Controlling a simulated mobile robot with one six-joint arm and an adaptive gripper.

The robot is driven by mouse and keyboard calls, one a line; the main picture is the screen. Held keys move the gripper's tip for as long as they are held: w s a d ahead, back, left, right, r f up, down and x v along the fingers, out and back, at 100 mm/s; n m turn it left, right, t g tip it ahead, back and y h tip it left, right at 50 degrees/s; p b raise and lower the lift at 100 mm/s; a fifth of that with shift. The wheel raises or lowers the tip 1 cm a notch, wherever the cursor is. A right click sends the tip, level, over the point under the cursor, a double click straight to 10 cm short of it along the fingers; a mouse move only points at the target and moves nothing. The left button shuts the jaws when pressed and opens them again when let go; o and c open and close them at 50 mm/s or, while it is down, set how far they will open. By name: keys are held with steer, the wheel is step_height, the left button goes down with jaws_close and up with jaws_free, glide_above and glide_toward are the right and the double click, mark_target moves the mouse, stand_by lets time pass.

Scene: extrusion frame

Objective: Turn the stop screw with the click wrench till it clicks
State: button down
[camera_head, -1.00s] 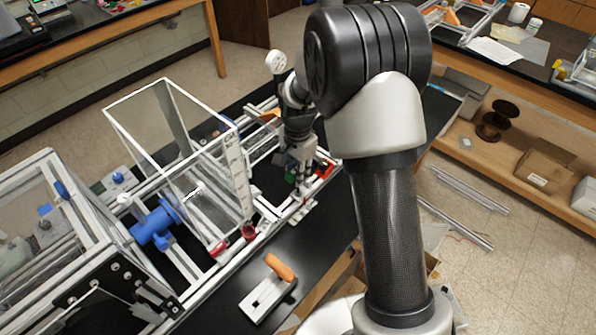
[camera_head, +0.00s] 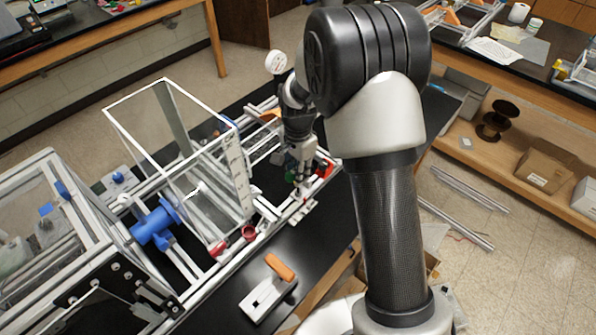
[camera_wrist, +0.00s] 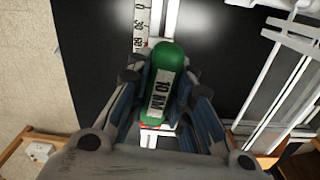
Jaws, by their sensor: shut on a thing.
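The click wrench (camera_wrist: 163,82) has a rounded green handle with a white label reading "10 NM". My gripper (camera_wrist: 165,95) is shut on this handle, with one finger on each side. In the head view my gripper (camera_head: 299,172) is low over the near rail of the extrusion frame (camera_head: 272,228), and only a little green shows beside the fingers. I cannot make out the stop screw or the wrench's working end; the handle and fingers cover that spot.
A white scale strip (camera_wrist: 141,22) with printed numbers runs along the rail. A clear box with white edges (camera_head: 170,88) rises left of my gripper. A blue clamp-like part (camera_head: 157,222) and an orange-handled tool (camera_head: 268,288) are nearer. The black bench around that tool is clear.

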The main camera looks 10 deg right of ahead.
steer(key=shift+n, duration=0.4)
steer(key=shift+r+p, duration=1.05)
steer(key=shift+r, duration=0.45)
steer(key=shift+r, duration=0.15)
steer(key=shift+r+p, duration=1.05)
steer(key=shift+r, duration=0.3)
